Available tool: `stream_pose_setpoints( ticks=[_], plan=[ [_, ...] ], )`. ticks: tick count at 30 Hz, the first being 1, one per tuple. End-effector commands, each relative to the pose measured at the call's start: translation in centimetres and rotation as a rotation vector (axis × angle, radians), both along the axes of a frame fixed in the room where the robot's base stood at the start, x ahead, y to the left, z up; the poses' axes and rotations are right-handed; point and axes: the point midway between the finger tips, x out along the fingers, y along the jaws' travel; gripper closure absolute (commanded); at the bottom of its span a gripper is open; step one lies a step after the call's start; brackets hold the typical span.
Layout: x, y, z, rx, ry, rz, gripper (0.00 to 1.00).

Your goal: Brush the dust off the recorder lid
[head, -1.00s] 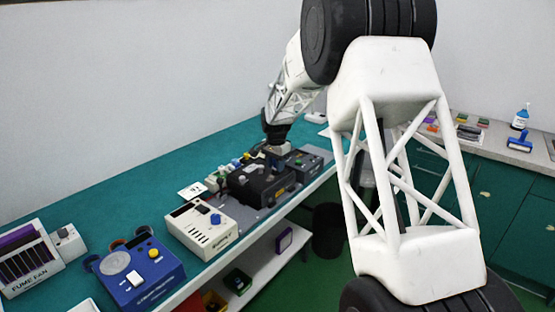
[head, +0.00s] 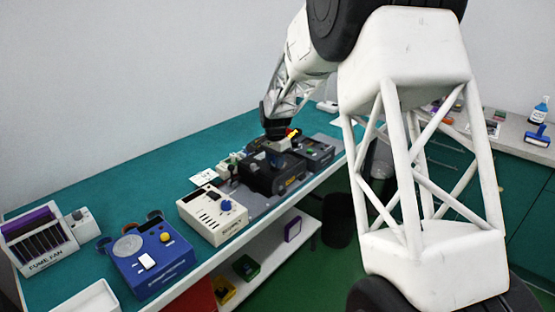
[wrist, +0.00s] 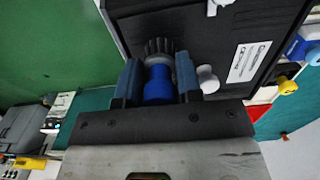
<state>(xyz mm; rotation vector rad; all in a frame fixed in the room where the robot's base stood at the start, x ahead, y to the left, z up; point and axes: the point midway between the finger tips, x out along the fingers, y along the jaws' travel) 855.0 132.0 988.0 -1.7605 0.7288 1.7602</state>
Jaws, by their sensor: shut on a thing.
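A black box (head: 268,180), which looks like the recorder, sits on the bench below my gripper (head: 278,146). Its dark top fills the upper middle of the wrist view (wrist: 215,35) and carries a white label. My gripper (wrist: 159,76) is shut on a blue brush (wrist: 158,88), with its dark bristles (wrist: 158,46) pointing toward the box's edge. I cannot tell whether the bristles touch the lid. No dust can be made out at this size. In the head view the brush is mostly hidden under my wrist.
A cream box (head: 213,212) with a blue knob, a blue device (head: 150,262) and a fume fan (head: 38,242) stand to the left. Another dark unit (head: 315,152) stands close to the right. The green bench (head: 120,192) is clear along the wall.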

Motion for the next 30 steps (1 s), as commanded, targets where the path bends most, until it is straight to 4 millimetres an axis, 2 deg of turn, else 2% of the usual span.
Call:
stream_pose_setpoints(
  ticks=[13,30],
  plan=[
    [2.0,-2.0,0.0,0.000,0.000,-0.002,0.91],
    [5.6,-5.7,0.0,0.000,0.000,-0.001,0.91]
  ],
)
